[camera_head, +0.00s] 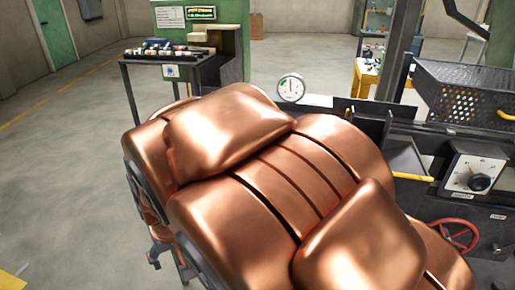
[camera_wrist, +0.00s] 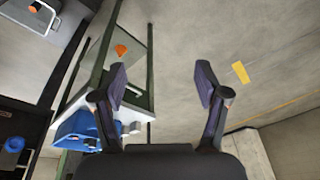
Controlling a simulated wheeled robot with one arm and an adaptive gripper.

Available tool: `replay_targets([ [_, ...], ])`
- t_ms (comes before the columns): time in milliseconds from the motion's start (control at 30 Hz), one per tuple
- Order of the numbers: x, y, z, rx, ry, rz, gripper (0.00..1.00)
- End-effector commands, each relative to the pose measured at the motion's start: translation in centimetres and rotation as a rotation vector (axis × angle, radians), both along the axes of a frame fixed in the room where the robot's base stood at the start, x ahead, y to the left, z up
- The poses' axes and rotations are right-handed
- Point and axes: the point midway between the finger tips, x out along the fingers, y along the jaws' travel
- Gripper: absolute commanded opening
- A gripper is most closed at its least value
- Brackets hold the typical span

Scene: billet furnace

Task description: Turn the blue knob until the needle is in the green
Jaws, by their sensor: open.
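A round white gauge (camera_head: 291,87) stands behind my copper-coloured arm in the head view. Its dark needle points roughly upward; I cannot make out a green zone. A dark knob (camera_head: 478,182) sits on a white dial plate at the right; it does not look blue. In the wrist view, a small round blue thing (camera_wrist: 14,145) sits on a dark surface at the left edge; it may be the blue knob, but I cannot be sure. My gripper (camera_wrist: 161,82) is open and empty, apart from these things. It is hidden in the head view.
A red handwheel (camera_head: 456,235) is below the dial plate. A black mesh basket (camera_head: 465,92) stands above it. A dark table (camera_head: 190,62) with small items is at the back left. A blue bin (camera_wrist: 75,130) is near my left finger. The floor at left is clear.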

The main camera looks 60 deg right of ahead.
Motion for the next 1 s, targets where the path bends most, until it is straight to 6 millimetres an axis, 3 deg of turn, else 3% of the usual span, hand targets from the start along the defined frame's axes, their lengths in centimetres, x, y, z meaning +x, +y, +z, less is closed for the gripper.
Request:
replay_targets([
  [33,2.0,-1.9,-1.8,-0.021,-0.051,-0.061,0.74],
  [200,8.4,-9.6,-3.5,-0.126,-0.264,-0.255,0.74],
  [300,11.0,-14.9,-4.0,-0.211,-0.385,-0.361,0.74],
  [433,12.9,-22.3,-4.1,-0.346,-0.532,-0.487,0.74],
  [567,13.1,-29.5,-3.9,-0.502,-0.665,-0.598,0.74],
  [700,11.8,-36.3,-3.1,-0.687,-0.792,-0.683,0.74],
  [833,10.2,-40.6,-2.1,-0.834,-0.877,-0.728,0.74],
  [1000,8.5,-43.4,-0.9,-0.955,-0.944,-0.754,0.74],
])
